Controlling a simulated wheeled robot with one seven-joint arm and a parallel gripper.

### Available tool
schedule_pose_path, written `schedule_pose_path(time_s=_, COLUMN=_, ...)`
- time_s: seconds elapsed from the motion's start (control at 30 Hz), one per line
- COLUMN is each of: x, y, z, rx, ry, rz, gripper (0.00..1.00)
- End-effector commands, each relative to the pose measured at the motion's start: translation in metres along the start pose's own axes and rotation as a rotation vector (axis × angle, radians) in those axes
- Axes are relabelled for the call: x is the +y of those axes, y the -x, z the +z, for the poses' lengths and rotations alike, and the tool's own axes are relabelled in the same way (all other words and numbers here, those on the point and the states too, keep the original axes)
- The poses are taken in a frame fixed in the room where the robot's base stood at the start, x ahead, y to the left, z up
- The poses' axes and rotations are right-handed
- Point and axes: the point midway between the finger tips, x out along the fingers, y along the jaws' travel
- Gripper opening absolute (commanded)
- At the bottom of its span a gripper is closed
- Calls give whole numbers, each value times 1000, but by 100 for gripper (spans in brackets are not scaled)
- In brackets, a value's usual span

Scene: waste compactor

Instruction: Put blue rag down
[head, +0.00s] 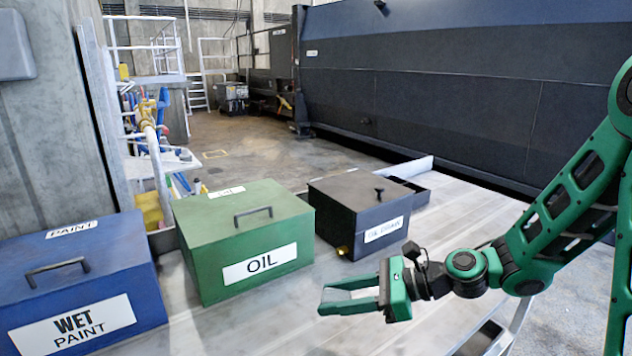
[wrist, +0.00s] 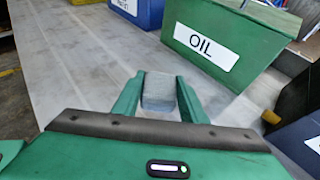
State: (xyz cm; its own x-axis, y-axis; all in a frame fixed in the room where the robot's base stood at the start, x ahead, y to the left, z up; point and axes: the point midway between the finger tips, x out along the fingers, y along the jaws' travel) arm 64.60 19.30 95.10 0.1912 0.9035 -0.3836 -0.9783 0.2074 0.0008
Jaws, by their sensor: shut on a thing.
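My gripper (head: 326,297) is held low over the grey table at the front right of the boxes in the head view. In the wrist view its two green fingers are shut on a small blue-grey block-like piece, the blue rag (wrist: 158,92). The rag sits between the fingertips and looks clear of the table, though the exact height is hard to judge. In the head view the rag is mostly hidden between the fingers.
On the table (head: 250,325) stand a blue wet paint box (head: 75,285), a green OIL box (head: 240,240) and a dark labelled box (head: 358,213), all with closed lids. The table in front of the green and dark boxes is bare. A large dark machine (head: 450,90) is behind.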

Motion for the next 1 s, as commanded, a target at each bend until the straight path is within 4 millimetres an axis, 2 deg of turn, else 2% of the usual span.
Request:
schedule_pose_path(time_s=0.03, x=-22, y=5, z=-9, rx=0, ry=-35, rz=-78, gripper=13)
schedule_pose_path(time_s=0.2, x=-98, y=35, z=-40, rx=1, ry=-147, rz=-353, gripper=13)
schedule_pose_path(time_s=0.4, x=-173, y=90, z=-75, rx=1, ry=-269, rz=-653, gripper=13)
schedule_pose_path(time_s=0.5, x=-201, y=120, z=-89, rx=0, ry=-319, rz=-776, gripper=13)
schedule_pose_path(time_s=0.6, x=-220, y=146, z=-100, rx=0, ry=-357, rz=-871, gripper=13)
schedule_pose_path(time_s=0.73, x=-235, y=168, z=-109, rx=-1, ry=-391, rz=-948, gripper=13)
schedule_pose_path(time_s=0.83, x=-239, y=177, z=-112, rx=-1, ry=-404, rz=-975, gripper=13)
schedule_pose_path(time_s=1.0, x=-241, y=179, z=-113, rx=-1, ry=-407, rz=-982, gripper=13)
